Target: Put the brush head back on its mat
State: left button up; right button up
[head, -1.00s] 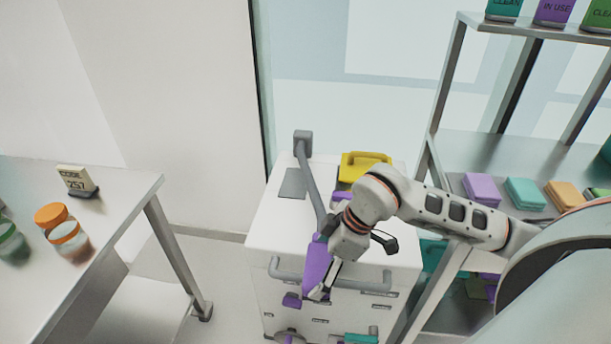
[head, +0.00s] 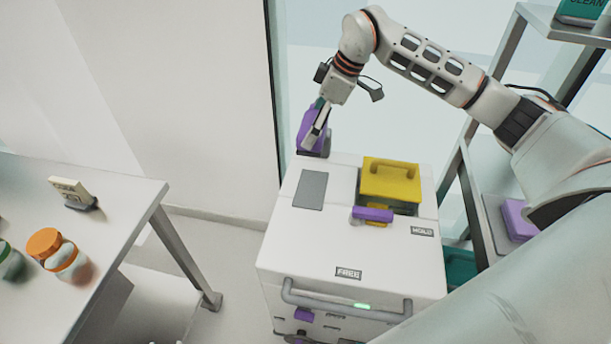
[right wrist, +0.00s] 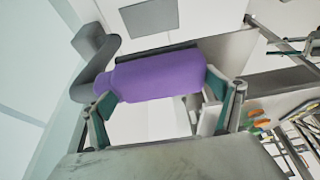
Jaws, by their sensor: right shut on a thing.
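A purple piece with a dark base (head: 308,130), which I take for the brush head, is in my right gripper (head: 318,126), at the far left edge of the white cart. In the right wrist view the purple piece (right wrist: 150,78) lies crosswise between the two teal-padded fingers (right wrist: 157,100). A bent grey tube (right wrist: 97,67) shows at its left end; I cannot tell how they join. A plain grey rectangular mat (head: 310,190) lies bare on the cart top, nearer than the purple piece in the head view. My left gripper is out of view.
The white cart (head: 290,240) carries a yellow handled container (head: 390,182) and a small purple block (head: 372,214) at right. A grey bar handle (head: 345,305) crosses its front. A metal table (head: 125,205) with orange-lidded jars (head: 60,255) stands left; shelving (head: 490,200) stands right.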

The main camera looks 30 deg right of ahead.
jog(key=shift+w+d+r, duration=0.1)
jog(key=shift+w+r, duration=0.2)
jog(key=shift+w, duration=0.05)
jog(key=shift+f, duration=0.3)
notch_tip(320, 180, down, 19)
jog(key=shift+p, duration=0.4)
jog(key=shift+f, duration=0.1)
jog(key=o, duration=0.9)
jog(key=shift+f, duration=0.1)
jog(key=shift+c, duration=0.2)
jog(key=v, duration=1.2)
jog(key=shift+b, duration=0.3)
